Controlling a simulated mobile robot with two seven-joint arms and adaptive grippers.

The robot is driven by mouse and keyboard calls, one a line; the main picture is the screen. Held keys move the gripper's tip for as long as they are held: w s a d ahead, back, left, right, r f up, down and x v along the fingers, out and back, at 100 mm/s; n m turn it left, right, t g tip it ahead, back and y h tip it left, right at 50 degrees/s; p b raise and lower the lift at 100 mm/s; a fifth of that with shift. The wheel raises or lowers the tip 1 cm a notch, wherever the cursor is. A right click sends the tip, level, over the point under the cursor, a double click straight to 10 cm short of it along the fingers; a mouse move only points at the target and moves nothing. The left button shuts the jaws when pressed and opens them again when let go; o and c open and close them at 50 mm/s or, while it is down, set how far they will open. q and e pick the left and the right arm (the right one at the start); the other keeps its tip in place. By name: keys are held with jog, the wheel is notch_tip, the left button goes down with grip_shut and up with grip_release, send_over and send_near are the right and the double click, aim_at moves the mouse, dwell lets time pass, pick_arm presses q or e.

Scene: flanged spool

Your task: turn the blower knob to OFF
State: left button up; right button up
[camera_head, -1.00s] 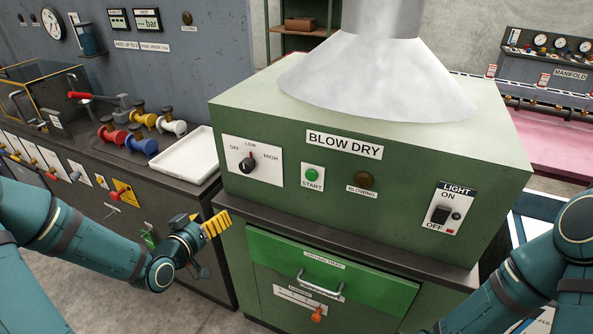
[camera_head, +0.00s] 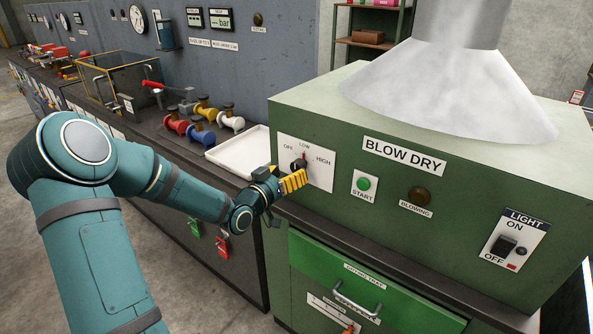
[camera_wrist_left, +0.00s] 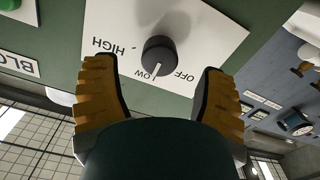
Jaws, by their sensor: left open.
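The blower knob (camera_head: 296,166) is a black round knob on a white plate marked OFF, LOW and HIGH, on the front of the green BLOW DRY box (camera_head: 420,215). In the left wrist view the knob (camera_wrist_left: 159,55) shows a white pointer line directed at LOW. My left gripper (camera_head: 293,182), with yellow ribbed fingers, is in front of the plate and partly covers its lower left in the head view. In the left wrist view the open fingers (camera_wrist_left: 157,75) are on either side of the knob, with gaps between. My right gripper is out of view.
The START button (camera_head: 364,184), BLOWING lamp (camera_head: 418,196) and LIGHT switch (camera_head: 507,246) are right of the plate. A white tray (camera_head: 232,163) and several coloured spools (camera_head: 200,125) lie on the bench to the left. The drying tray drawer (camera_head: 335,283) is below.

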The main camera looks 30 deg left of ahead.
aim_at(295, 168)
pick_arm(q)
jog(key=shift+w+d, duration=0.15)
jog(key=shift+w, duration=1.65)
jog(key=c, duration=1.2)
